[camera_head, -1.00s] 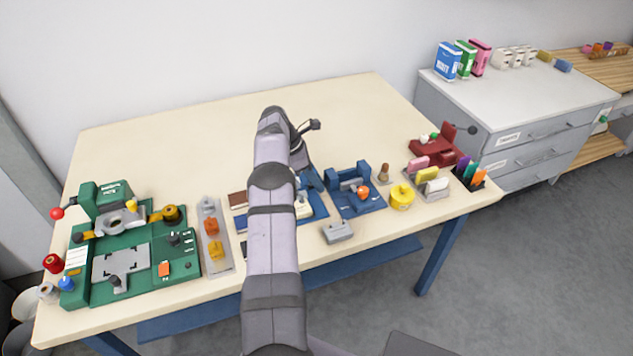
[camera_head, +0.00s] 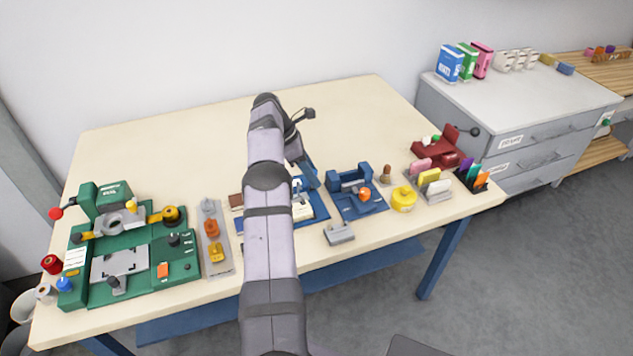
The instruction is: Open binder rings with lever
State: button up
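A blue base (camera_head: 311,181) with pale, page-like parts (camera_head: 303,205) sits mid-table, largely hidden behind my arm. It may be the binder, but its rings and lever cannot be made out. My gripper (camera_head: 295,150) is at the far end of my arm, pointing down above the back of this blue base. Its fingertips are hidden, so I cannot see whether it is open or touching anything.
A green machine (camera_head: 130,245) stands at the left, beside a grey tray (camera_head: 217,262) with orange and yellow pieces. Right are a blue fixture (camera_head: 372,206), a grey block (camera_head: 339,234), a yellow pot (camera_head: 403,198) and a red device (camera_head: 432,157). The table's back is clear.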

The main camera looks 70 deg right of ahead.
jog(key=shift+v, duration=1.55)
